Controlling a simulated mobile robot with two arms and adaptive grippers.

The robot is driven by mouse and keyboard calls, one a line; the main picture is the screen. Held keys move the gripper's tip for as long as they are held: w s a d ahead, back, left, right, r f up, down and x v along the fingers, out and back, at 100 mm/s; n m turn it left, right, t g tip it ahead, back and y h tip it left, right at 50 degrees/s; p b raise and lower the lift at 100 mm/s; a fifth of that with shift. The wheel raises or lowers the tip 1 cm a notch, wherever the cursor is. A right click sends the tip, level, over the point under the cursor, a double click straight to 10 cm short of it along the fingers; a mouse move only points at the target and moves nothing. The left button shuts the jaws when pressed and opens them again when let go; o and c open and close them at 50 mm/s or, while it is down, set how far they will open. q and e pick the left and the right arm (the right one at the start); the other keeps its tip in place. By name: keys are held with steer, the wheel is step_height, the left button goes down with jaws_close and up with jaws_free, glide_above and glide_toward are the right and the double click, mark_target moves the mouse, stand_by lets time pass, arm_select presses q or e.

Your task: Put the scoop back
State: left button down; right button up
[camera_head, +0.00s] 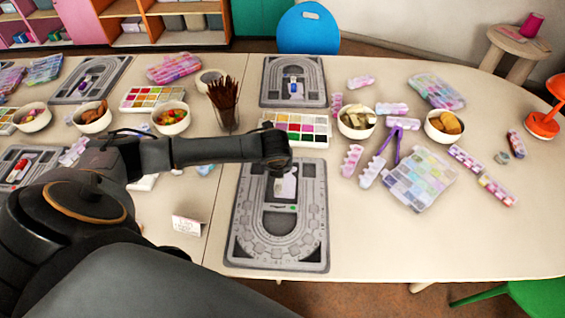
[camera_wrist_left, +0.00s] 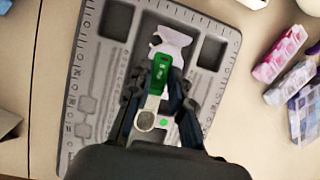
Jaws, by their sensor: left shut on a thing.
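The scoop (camera_wrist_left: 161,70) has a green handle and a pale round end (camera_wrist_left: 145,120). In the left wrist view it lies between the dark fingers of my left gripper (camera_wrist_left: 157,88), which is shut on it. The gripper is over a grey bead board (camera_wrist_left: 98,105), which also shows in the head view (camera_head: 312,235). A pale lilac piece (camera_wrist_left: 174,42) is just beyond the green handle. I cannot tell whether the scoop touches the board. In the head view my arm hides most of the gripper. My right gripper is not in view.
A second grey board (camera_head: 312,90) lies farther back. A paint palette (camera_head: 295,128), a cup of brown sticks (camera_head: 224,115) and bowls (camera_head: 357,123) stand nearby. Bead boxes (camera_head: 415,178) lie to the right. The table's front right is clear.

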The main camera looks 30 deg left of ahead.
mark_target(281, 187)
arm_select(q)
steer(key=shift+w+d+f, duration=0.1)
steer(key=shift+w+f, duration=0.35)
steer(key=shift+f, duration=0.05)
steer(key=shift+w+f, duration=0.15)
steer(key=shift+f, duration=1.65)
steer(key=shift+f, duration=0.25)
steer(key=shift+f, duration=0.25)
steer(key=c, duration=1.2)
jaws_free()
steer(key=shift+r, duration=0.1)
steer(key=shift+r, duration=0.3)
steer(key=v, duration=1.2)
steer(key=shift+r, duration=0.15)
